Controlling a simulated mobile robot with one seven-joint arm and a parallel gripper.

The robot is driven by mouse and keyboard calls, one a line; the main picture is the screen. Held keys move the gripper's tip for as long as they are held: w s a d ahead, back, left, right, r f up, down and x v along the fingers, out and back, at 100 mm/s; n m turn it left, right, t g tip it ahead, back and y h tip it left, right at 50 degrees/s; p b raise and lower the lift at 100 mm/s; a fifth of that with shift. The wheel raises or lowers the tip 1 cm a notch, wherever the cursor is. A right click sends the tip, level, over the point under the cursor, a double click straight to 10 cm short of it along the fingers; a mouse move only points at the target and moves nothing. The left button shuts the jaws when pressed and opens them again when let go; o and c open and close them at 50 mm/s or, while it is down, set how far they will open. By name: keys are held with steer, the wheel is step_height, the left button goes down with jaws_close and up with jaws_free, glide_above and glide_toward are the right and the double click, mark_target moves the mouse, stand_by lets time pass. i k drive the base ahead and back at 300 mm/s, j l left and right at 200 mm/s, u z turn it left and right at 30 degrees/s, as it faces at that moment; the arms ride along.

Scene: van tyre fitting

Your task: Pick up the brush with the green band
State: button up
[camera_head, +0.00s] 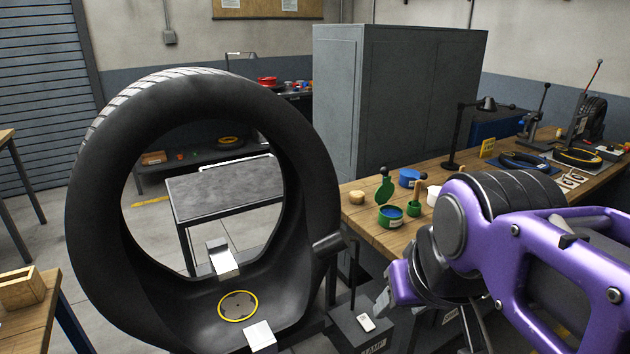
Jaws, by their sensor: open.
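A small item with an upright wooden handle and a green lower part (415,202) is on the wooden bench (362,224). It may be the brush with the green band, but it is too small to tell whether the green is a band or a cup. A green paddle-shaped item (385,187) and an open tin with blue-green contents (391,216) are to its left. My gripper (387,298) is in front of the bench's near edge, below and apart from these items. It is open and seems empty; its fingers are partly hidden by my purple arm.
A large upright tyre (90,200) fills the left and middle. A blue tin (409,178), a pale round item (357,198) and a black lamp (452,140) are on the bench. A grey cabinet (400,90) stands behind. My arm hides the bench's front right.

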mark_target(415, 203)
steer(key=i+l+u, duration=0.1)
steer(key=l+u, duration=0.15)
steer(key=i+l+u, duration=0.1)
steer(key=l+u, duration=0.2)
steer(key=l, duration=0.2)
steer(key=i+l+u, duration=0.15)
steer(key=l, duration=0.65)
steer(key=l+u, duration=0.15)
steer(key=l, duration=0.65)
